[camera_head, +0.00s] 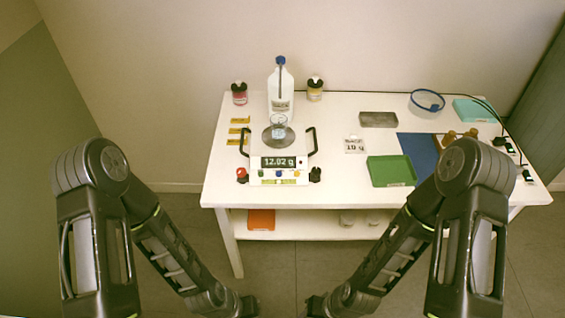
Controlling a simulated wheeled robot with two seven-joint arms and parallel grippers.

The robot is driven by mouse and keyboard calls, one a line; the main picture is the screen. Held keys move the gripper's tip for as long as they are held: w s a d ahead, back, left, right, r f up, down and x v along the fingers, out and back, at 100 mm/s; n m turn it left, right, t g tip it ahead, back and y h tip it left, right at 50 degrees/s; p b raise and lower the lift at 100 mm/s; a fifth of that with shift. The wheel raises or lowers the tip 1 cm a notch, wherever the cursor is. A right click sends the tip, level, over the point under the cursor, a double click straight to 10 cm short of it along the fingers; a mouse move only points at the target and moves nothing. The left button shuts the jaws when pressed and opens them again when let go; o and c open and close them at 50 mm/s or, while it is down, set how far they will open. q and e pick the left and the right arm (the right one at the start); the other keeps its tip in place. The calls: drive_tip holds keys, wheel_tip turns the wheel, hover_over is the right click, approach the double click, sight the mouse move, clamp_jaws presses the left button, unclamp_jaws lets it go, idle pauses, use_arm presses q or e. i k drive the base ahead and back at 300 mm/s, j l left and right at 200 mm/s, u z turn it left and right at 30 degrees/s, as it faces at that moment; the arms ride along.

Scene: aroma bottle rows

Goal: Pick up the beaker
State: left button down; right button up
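A small clear beaker (279,122) stands on the round grey pan (270,138) of a digital scale. The scale's display (279,162) reads about 12.02 g. Black handles rise on both sides of the scale. My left gripper (250,306) is low in front of the table at the bottom edge of the picture, well away from the beaker. My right gripper (314,306) is also low at the bottom edge, to the right of the left one. Both grippers are mostly cut off, so their fingers do not show clearly.
A white bottle with a blue cap (281,92) stands just behind the beaker. Red (239,93) and yellow (315,90) jars stand at the back. A green tray (391,171), blue mat (418,152) and grey block (378,119) lie right. The white table's (340,190) front edge is partly clear.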

sight(278, 122)
drive_tip(key=i+z, duration=0.2)
drive_tip(key=z, duration=0.3)
drive_tip(key=i+j+z, duration=0.15)
drive_tip(key=z, duration=0.35)
